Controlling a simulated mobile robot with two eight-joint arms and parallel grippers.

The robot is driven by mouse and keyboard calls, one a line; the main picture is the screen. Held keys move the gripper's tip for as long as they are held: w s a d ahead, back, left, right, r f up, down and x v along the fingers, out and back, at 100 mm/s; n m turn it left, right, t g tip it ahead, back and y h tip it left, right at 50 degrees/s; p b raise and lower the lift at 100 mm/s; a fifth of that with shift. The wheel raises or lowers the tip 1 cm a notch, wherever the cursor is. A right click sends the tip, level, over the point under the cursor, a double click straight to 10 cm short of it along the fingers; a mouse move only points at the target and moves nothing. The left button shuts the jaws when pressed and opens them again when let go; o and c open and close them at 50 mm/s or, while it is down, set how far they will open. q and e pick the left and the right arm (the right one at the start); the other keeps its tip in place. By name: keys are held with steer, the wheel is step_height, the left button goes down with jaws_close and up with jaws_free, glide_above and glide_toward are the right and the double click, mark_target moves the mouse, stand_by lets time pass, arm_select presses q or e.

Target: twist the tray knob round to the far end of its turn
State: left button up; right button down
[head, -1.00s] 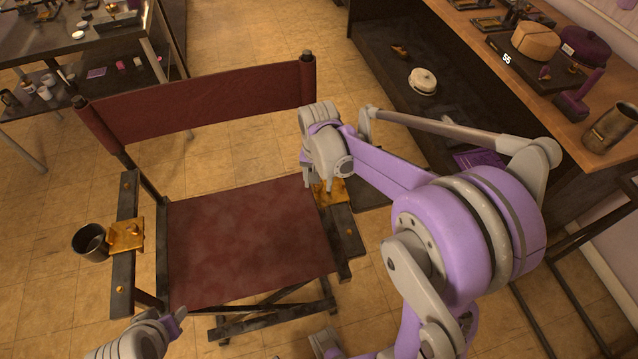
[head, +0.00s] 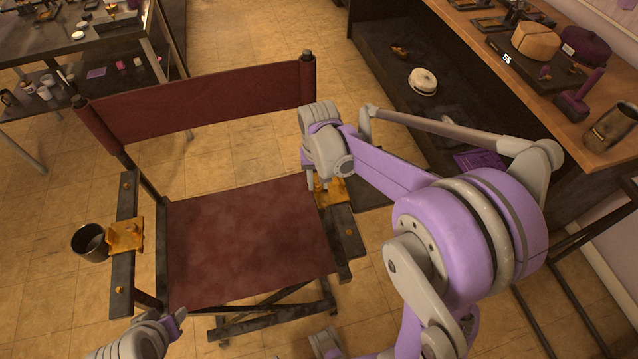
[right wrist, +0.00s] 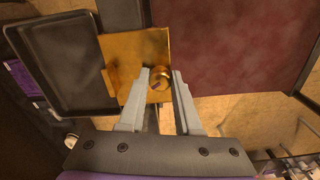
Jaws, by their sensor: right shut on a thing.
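The tray knob (right wrist: 159,76) is a small round brass knob with a dark mark on its top. It sits on a brass plate (right wrist: 123,48) on the chair's right armrest; the plate also shows in the head view (head: 336,194). My right gripper (right wrist: 160,80) is shut on the knob, one finger on each side. In the head view my right gripper (head: 318,187) points down at the plate and hides the knob. The dark tray (right wrist: 62,58) lies flat beside the plate, on the outer side of the armrest. My left gripper (head: 172,326) is low at the left, its fingers unclear.
The chair has a dark red seat (head: 240,240) and back (head: 210,105). A cup (head: 90,243) hangs beside a second brass plate (head: 125,236) on the left armrest. A wooden bench (head: 480,50) with hats and tools stands at the right. Tiled floor is open behind the chair.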

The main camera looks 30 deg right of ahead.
steer(key=n, duration=0.7)
steer(key=shift+n, duration=0.3)
steer(key=c, duration=0.7)
jaws_free()
steer(key=m, duration=0.5)
steer(key=shift+b, duration=0.4)
steer(key=m, duration=0.6)
jaws_close()
